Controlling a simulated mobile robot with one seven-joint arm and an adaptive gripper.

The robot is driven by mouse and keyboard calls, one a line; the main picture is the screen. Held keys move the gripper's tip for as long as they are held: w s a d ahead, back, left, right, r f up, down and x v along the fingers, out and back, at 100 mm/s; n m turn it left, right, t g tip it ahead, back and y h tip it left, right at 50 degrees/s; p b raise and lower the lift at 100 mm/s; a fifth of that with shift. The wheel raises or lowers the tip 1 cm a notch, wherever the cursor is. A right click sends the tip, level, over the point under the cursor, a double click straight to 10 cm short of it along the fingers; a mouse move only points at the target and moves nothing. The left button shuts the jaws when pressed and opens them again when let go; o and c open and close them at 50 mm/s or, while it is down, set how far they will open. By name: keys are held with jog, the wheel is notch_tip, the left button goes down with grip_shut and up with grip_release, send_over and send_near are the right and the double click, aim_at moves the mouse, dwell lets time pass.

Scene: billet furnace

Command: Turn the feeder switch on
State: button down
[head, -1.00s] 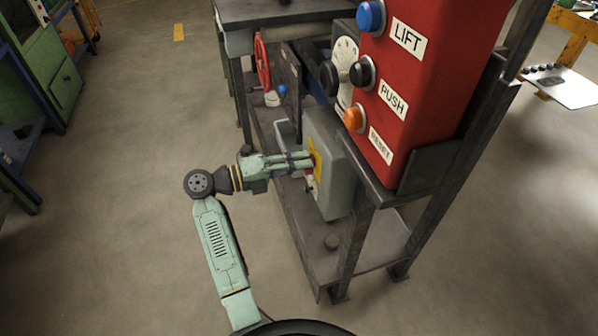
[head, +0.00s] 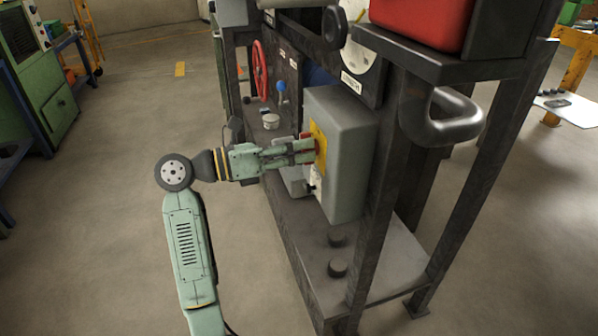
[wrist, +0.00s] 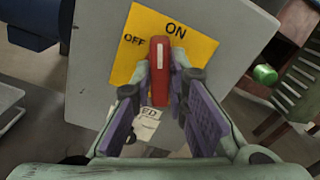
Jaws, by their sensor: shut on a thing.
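The feeder switch is a red handle (wrist: 160,72) with a white stripe, on a yellow plate (wrist: 196,62) marked ON and OFF. In the wrist view the handle stands nearly upright, its top end between the two words and nearer to ON. The plate (head: 318,148) sits on the left face of a grey box (head: 352,160) on the stand. My gripper (wrist: 161,88) is shut on the handle, with a purple-padded finger on each side of it. In the head view my gripper (head: 308,150) reaches the plate from the left and hides most of the handle.
A red handwheel (head: 260,71) and a blue-knobbed lever (head: 282,87) are behind the box. A dark metal loop handle (head: 445,128) juts out at right. The floor at left is clear.

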jog(key=shift+f+m+b, duration=0.1)
jog(key=shift+m+b, duration=2.2)
jog(key=shift+b, duration=0.75)
jog(key=c, duration=1.6)
grip_release()
jog(key=v, duration=1.2)
